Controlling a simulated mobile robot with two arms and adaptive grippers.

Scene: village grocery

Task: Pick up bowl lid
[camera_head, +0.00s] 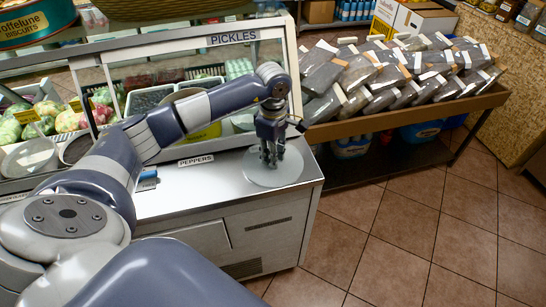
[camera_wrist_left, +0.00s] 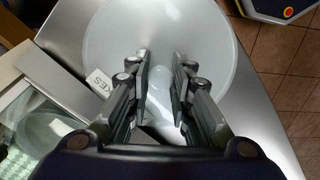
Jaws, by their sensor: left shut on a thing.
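The bowl lid (camera_head: 282,172) is a round, translucent pale disc at the right end of the steel counter, near its corner. It also fills the upper middle of the left wrist view (camera_wrist_left: 205,38). My left gripper (camera_head: 271,163) points down over the middle of the lid. In the left wrist view its two fingers (camera_wrist_left: 161,82) stand on either side of the lid's small clear knob (camera_wrist_left: 160,78), and the gripper is shut on it. The exact finger contact is hard to make out. The lid looks level, on or just above the counter. My right gripper is not in view.
The steel counter (camera_head: 205,190) carries a PEPPERS label (camera_head: 196,161) and a small blue item (camera_head: 146,178). A glass case with a PICKLES sign (camera_head: 233,38) stands behind. A wooden bin (camera_head: 350,128) of grey packets is at right. Tiled floor (camera_head: 400,235) is clear in front.

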